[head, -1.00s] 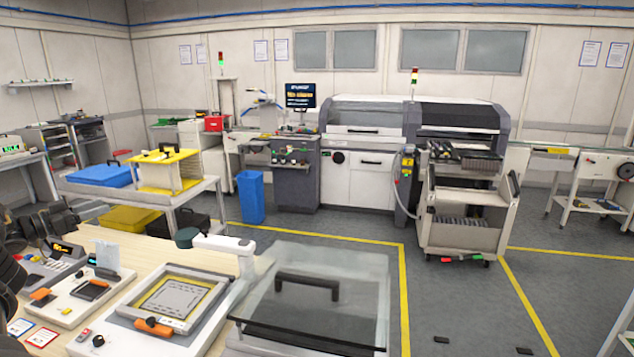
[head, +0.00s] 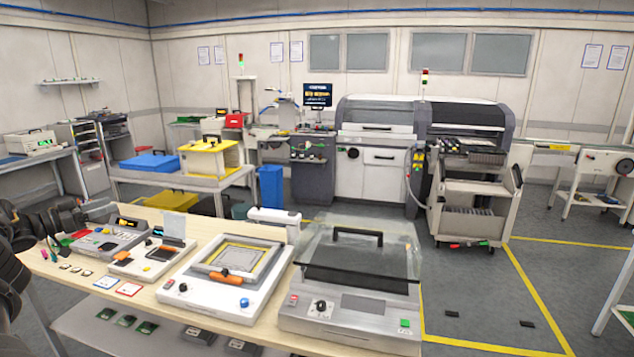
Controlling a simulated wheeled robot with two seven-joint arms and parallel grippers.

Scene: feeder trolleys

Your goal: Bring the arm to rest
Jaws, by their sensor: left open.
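My left arm comes in at the left edge of the head view, dark and partly cut off by the frame. Its gripper (head: 76,219) is open, over the back left end of the wooden bench (head: 150,296). I see nothing held between its fingers, though they are small and dark here. My right gripper is not in view.
The bench carries small devices (head: 150,258), a framed white unit (head: 240,300) and a clear-lidded unit (head: 350,318). Behind stand a trolley (head: 222,183) with blue and yellow boxes, a blue bin (head: 271,187) and a feeder trolley (head: 470,200). Floor (head: 475,290) at right is mostly clear.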

